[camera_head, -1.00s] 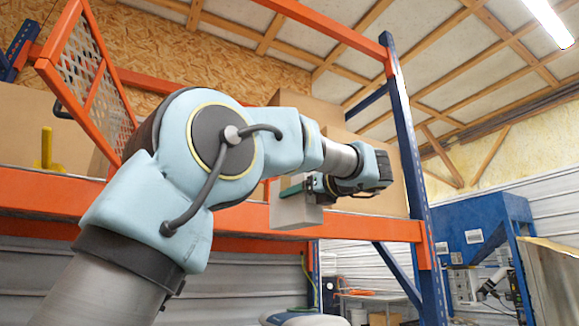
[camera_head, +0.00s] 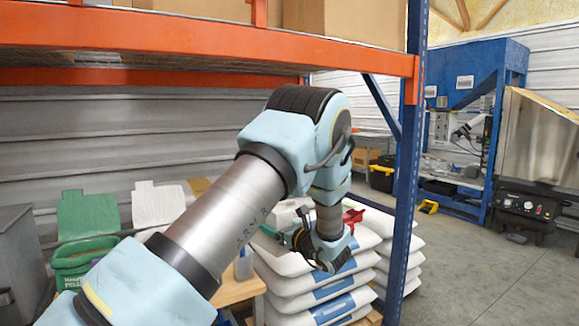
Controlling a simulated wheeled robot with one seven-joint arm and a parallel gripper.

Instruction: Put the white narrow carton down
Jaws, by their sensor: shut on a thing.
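My gripper (camera_head: 288,234) is low in the middle of the view, beside and just above the top of a stack of white bags. It is shut on the white narrow carton (camera_head: 286,213), which shows as a pale block partly behind the gripper and my arm. The carton's lower part is hidden, so I cannot tell whether it touches anything beneath.
White bags (camera_head: 322,298) are stacked below the gripper, with a red object (camera_head: 353,217) on top. A wooden bench (camera_head: 233,291) with a clear bottle (camera_head: 243,264) is to the left. An orange beam (camera_head: 180,40) crosses above; a blue upright (camera_head: 408,170) stands right.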

